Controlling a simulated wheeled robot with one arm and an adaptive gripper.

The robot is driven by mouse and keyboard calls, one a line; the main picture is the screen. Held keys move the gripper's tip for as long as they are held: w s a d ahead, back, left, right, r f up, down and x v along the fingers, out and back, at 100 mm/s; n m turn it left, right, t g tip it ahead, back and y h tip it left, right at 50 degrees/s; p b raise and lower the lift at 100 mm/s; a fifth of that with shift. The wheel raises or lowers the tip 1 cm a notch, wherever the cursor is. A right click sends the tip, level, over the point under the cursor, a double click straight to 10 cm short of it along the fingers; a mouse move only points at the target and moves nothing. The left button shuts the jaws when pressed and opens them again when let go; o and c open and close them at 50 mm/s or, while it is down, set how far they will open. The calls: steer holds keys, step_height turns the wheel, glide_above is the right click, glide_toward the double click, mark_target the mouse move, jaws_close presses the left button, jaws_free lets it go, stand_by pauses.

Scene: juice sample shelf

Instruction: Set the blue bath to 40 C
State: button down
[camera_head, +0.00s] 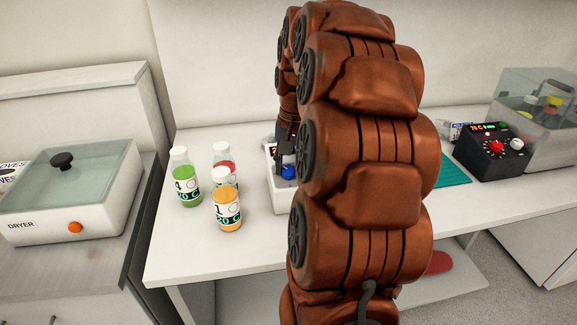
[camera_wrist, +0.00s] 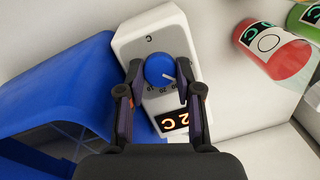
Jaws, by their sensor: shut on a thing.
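The blue bath (camera_wrist: 70,85) is a blue tub beside a white control unit (camera_wrist: 138,40) in the wrist view. The unit carries a round blue knob (camera_wrist: 159,70) with a white pointer line towards the lower right; the scale numbers are small and partly covered. Its lit display (camera_wrist: 174,122) shows orange characters ending in "2 C"; the rest is hidden. My gripper (camera_wrist: 160,76) is shut on the knob, one finger on each side. The knob (camera_head: 288,172) and gripper (camera_head: 286,146) also show in the head view, where my arm hides most of the bath.
Green (camera_head: 184,180), red (camera_head: 223,158) and orange (camera_head: 227,210) bottles stand on the white bench left of the control unit. A dryer (camera_head: 70,190) is at far left. A black controller with a red knob (camera_head: 496,146) and a clear-lidded bath (camera_head: 540,125) stand at right.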

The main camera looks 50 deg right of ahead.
steer(key=c, duration=0.8)
jaws_free()
steer(key=shift+o, duration=0.2)
steer(key=shift+r+n+p, duration=0.1)
steer(key=shift+n+p, duration=0.2)
